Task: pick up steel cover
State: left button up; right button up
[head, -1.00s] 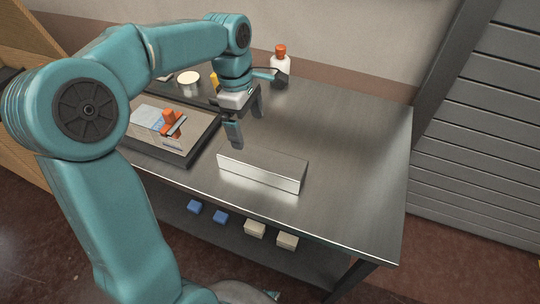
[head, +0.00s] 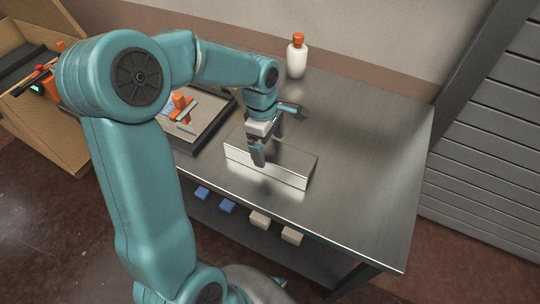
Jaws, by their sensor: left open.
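The steel cover (head: 285,166) is a long, shiny, box-shaped piece. It lies on the steel table (head: 365,150) near the front edge, slanting down to the right. My left gripper (head: 270,148) is open and points down over the left part of the cover. One finger shows in front of the cover's near face and hides part of it; the other is farther back. I cannot tell whether the fingers touch the cover. My right gripper is not in view.
A dark-rimmed tray (head: 212,128) with an orange-handled tool (head: 181,107) lies to the left, partly behind my arm. A white bottle (head: 297,57) with an orange cap stands at the back. Small blue and beige blocks (head: 261,220) sit on the lower shelf. The table's right side is clear.

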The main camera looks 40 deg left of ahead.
aim_at(270, 149)
pick_arm(q)
jog(key=f, duration=0.4)
jog(key=shift+d+f, duration=0.25)
jog(key=shift+f, duration=0.15)
jog(key=shift+r, duration=0.1)
jog(key=c, duration=1.3)
